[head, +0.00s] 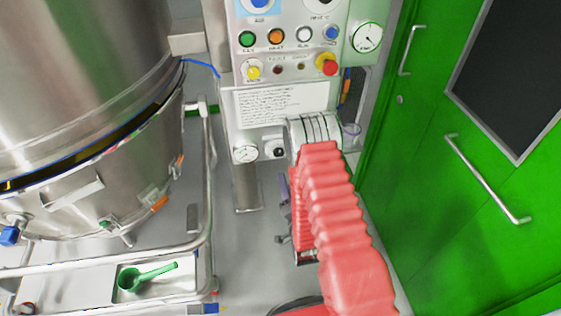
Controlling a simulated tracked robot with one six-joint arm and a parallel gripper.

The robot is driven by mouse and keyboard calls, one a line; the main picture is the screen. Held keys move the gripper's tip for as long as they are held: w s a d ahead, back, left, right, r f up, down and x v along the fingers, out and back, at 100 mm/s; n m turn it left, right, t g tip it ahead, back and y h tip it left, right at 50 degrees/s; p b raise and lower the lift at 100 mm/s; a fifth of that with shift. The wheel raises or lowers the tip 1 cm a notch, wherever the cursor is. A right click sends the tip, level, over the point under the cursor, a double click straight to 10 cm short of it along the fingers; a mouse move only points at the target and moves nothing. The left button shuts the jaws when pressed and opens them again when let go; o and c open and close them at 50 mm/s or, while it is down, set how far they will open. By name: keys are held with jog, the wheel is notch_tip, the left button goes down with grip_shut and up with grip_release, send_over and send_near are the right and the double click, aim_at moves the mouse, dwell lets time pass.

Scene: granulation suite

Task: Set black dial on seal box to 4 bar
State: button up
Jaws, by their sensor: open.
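The seal box appears to be the small pale unit low on the grey column, below the printed sheet. It carries a round white pressure gauge (245,153) and, to the right of it, a small black dial (277,149). The dial's marks and the gauge's reading are too small to read. My arm in its red sleeve rises just right of the dial and bends back down behind itself. My gripper (284,239) shows only in part, low beside the sleeve, well below the dial and apart from it. It is open, and I see nothing held.
A control panel (286,69) with coloured buttons and a red stop knob (327,64) is above. A large steel vessel (85,100) and railed frame (208,190) stand left, with a green scoop (145,276). Green doors (440,220) close the right side. Grey floor (240,250) is clear between.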

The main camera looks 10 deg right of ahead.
aim_at(280, 154)
jog(key=n, duration=1.2)
jog(key=shift+w, duration=0.1)
jog(key=shift+w, duration=0.1)
jog(key=w, duration=1.3)
jog(key=shift+w, duration=0.3)
jog(key=c, duration=1.1)
jog(key=shift+o, duration=0.2)
jog(key=shift+n, duration=1)
